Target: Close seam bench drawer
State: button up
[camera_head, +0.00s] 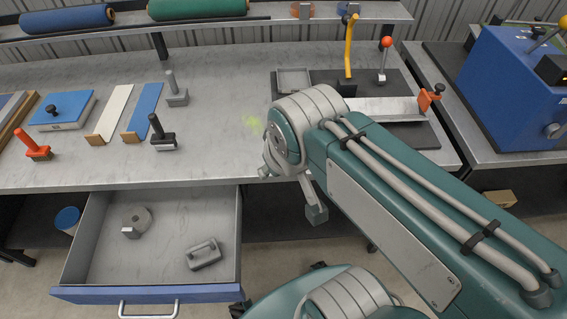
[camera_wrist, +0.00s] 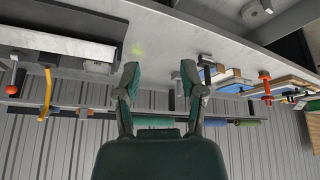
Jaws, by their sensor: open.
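The seam bench drawer (camera_head: 95,250) is pulled out from under the left part of the bench in the head view. It has a blue front (camera_head: 200,293) and a pale bar handle (camera_head: 149,310). A tape roll (camera_head: 136,220) and a grey metal block with a handle (camera_head: 204,254) lie inside it. My gripper (camera_wrist: 163,78) is open and empty in the wrist view, with the bench top and wall beyond its fingers. In the head view my arm is over the bench's front edge, right of the drawer; a finger (camera_head: 316,212) shows, the rest is hidden.
The bench top (camera_head: 225,150) holds a blue block (camera_head: 62,110), white and blue strips, upright-handled tools and a dark mat with a metal plate (camera_head: 385,109). A blue machine (camera_head: 510,90) stands right. A blue bin (camera_head: 68,219) stands left of the drawer.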

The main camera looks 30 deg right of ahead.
aim_at(103, 266)
jog(key=j+u, duration=0.2)
jog(key=u, duration=0.2)
jog(key=j+u, duration=0.25)
jog(key=u, duration=0.2)
jog(key=j+u, duration=0.2)
jog(key=u, duration=0.2)
